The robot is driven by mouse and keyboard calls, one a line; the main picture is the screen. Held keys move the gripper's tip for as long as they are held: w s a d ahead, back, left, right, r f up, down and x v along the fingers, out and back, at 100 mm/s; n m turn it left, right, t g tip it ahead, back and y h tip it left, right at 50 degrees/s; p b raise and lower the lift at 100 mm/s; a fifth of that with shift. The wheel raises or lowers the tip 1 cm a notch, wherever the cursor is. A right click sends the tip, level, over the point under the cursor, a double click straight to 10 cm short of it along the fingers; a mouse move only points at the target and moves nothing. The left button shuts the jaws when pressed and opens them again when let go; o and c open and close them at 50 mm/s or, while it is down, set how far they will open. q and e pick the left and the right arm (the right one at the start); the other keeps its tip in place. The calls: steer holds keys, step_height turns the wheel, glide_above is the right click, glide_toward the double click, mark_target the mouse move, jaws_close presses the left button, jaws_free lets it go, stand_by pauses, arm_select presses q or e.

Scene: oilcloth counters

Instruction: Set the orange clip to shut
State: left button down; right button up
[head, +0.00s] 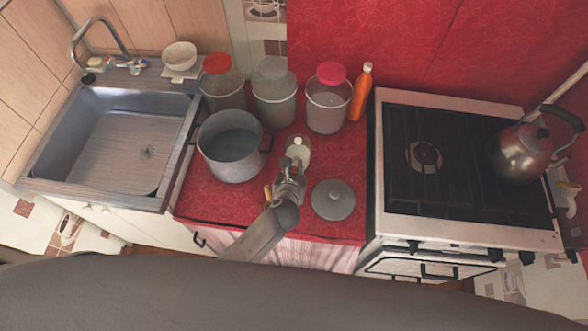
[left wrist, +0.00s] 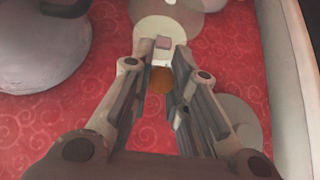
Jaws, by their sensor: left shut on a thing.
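My left gripper (head: 297,160) is over the red counter, between the grey pot and the grey lid. In the left wrist view its fingers (left wrist: 162,54) come in from both sides. A rounded orange-brown piece (left wrist: 162,80), which I take for the orange clip, shows between them, with a small white part beside it. The fingers hide most of it, so I cannot tell its setting. A pale round thing (left wrist: 150,25) lies just beyond the fingertips. A small orange piece (head: 267,193) shows left of the gripper in the head view. My right gripper is not in view.
The grey pot (head: 229,152) stands left of the gripper and the grey lid (head: 333,200) lies to its right. Several canisters, including a pink-topped one (head: 328,105), and an orange bottle (head: 361,92) stand behind. The sink (head: 112,150) is left, the stove (head: 460,205) right.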

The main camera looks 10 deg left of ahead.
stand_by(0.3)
arm_select(q)
steer(key=c, duration=1.3)
jaws_free()
steer(key=shift+c, duration=0.2)
steer(key=v, duration=1.2)
